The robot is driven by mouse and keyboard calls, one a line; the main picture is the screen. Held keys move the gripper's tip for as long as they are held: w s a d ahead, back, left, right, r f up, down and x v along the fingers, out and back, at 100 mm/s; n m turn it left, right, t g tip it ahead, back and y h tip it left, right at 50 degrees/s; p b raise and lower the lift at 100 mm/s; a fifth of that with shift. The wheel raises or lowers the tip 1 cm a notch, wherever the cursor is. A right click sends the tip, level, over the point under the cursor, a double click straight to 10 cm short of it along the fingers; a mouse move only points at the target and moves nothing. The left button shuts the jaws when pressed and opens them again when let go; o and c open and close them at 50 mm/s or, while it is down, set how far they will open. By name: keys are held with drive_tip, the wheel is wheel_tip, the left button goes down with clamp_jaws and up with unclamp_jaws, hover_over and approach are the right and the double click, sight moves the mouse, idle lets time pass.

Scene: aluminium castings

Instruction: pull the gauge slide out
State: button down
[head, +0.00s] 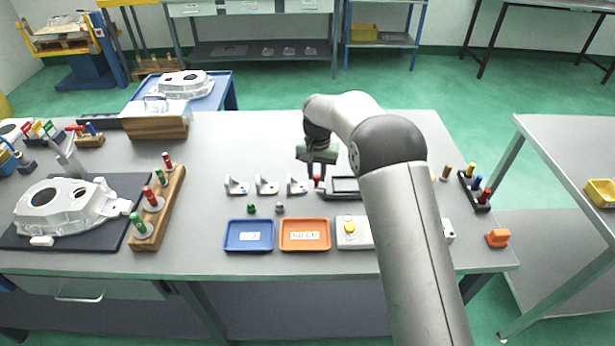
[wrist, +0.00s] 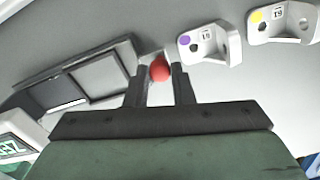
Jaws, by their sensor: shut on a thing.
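The gauge (head: 345,188) is a dark rectangular frame with a grey plate, partly hidden behind my arm in the head view. In the wrist view the gauge (wrist: 72,82) lies at the upper left. The gauge slide's red round knob (wrist: 160,70) is at its right end, between my two fingers. The red knob (head: 317,181) also shows under my gripper in the head view. My gripper (wrist: 160,85) is shut on the knob. How far the slide sits inside the frame is hard to tell.
Several white brackets (head: 265,185) stand just left of the gauge; one bracket (wrist: 208,42) is close to my fingers. A blue tray (head: 248,248), an orange tray (head: 305,248) and a box with a yellow button (head: 350,243) lie along the front.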

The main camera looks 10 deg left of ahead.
drive_tip(key=shift+s+a, duration=0.1)
drive_tip(key=shift+a, duration=0.15)
drive_tip(key=c, duration=1.2)
unclamp_jaws()
drive_tip(key=shift+a, duration=0.1)
drive_tip(key=shift+c, duration=0.2)
drive_tip(key=shift+r, duration=0.1)
drive_tip(key=shift+r, duration=0.3)
wheel_tip(320, 180, up, 17)
drive_tip(key=b, duration=0.1)
drive_tip(key=shift+f+b, duration=0.15)
drive_tip(key=shift+b, duration=0.2)
